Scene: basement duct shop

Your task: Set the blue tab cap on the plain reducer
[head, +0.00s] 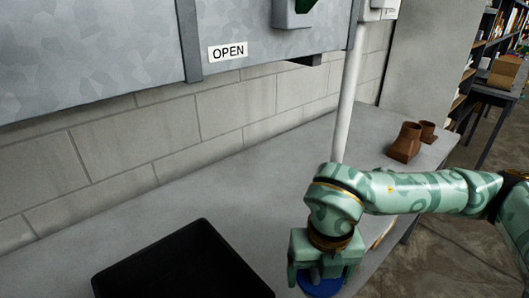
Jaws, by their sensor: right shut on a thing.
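My right gripper (322,277) is at the bottom of the head view, pointing down over the bench. It is shut on the blue tab cap (323,289), whose lower edge is cut off by the frame. The gripper hides much of the cap, and its tab cannot be made out. Two brown reducers stand on the far right of the bench: a larger one (404,143) with a flared base, and a smaller one (428,131) behind it. I cannot tell which is the plain one. My right gripper is well apart from both. My left gripper is not in view.
A black tray (184,252) lies on the grey bench (140,222), left of my right gripper. A pale vertical pipe (347,95) stands behind my right arm. A metal duct with an OPEN sign (228,51) hangs above. Bench between pipe and tray is clear.

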